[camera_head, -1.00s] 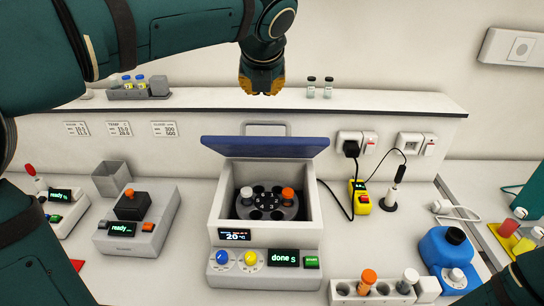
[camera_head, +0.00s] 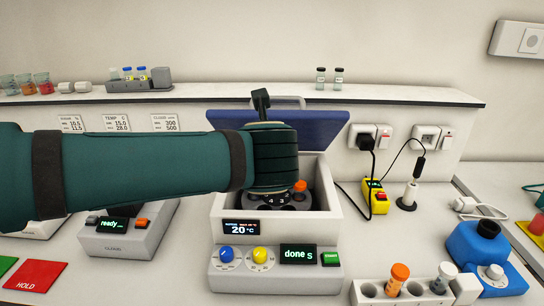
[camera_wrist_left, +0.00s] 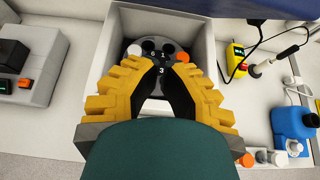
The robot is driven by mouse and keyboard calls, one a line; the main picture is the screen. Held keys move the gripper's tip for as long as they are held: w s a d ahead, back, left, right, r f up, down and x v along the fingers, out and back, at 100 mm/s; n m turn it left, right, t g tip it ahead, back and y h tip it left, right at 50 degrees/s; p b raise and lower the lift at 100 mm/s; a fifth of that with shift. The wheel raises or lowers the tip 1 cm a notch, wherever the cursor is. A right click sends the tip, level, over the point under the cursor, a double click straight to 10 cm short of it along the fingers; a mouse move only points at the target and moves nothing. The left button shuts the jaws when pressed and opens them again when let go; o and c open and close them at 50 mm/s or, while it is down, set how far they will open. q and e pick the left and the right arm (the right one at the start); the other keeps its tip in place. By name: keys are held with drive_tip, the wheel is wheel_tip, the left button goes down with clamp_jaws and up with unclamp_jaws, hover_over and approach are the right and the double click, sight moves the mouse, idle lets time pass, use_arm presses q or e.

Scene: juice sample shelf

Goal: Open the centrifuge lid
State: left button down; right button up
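The centrifuge (camera_head: 222,215) stands on the bench with its blue lid (camera_head: 320,125) raised at the back, so the chamber is open. The lid's underside edge also shows in the left wrist view (camera_wrist_left: 235,8). Inside, the dark rotor (camera_wrist_left: 161,58) holds a white-capped tube (camera_wrist_left: 134,50) and an orange-capped tube (camera_wrist_left: 183,57). My left gripper (camera_wrist_left: 163,80) is over the chamber, its fingers apart with nothing between them. In the head view my left arm hides the gripper's fingers and part of the rotor. My right gripper is in neither view.
A yellow device (camera_head: 377,197) and cables lie right of the centrifuge. A black-topped device (camera_head: 130,238) is at left. A shelf (camera_head: 420,97) runs behind.

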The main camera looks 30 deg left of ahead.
use_arm(q)
drive_tip(key=w+a, duration=0.4)
drive_tip(key=w, duration=0.2)
drive_tip(key=shift+w+b, duration=0.3)
drive_tip(key=shift+r, duration=0.1)
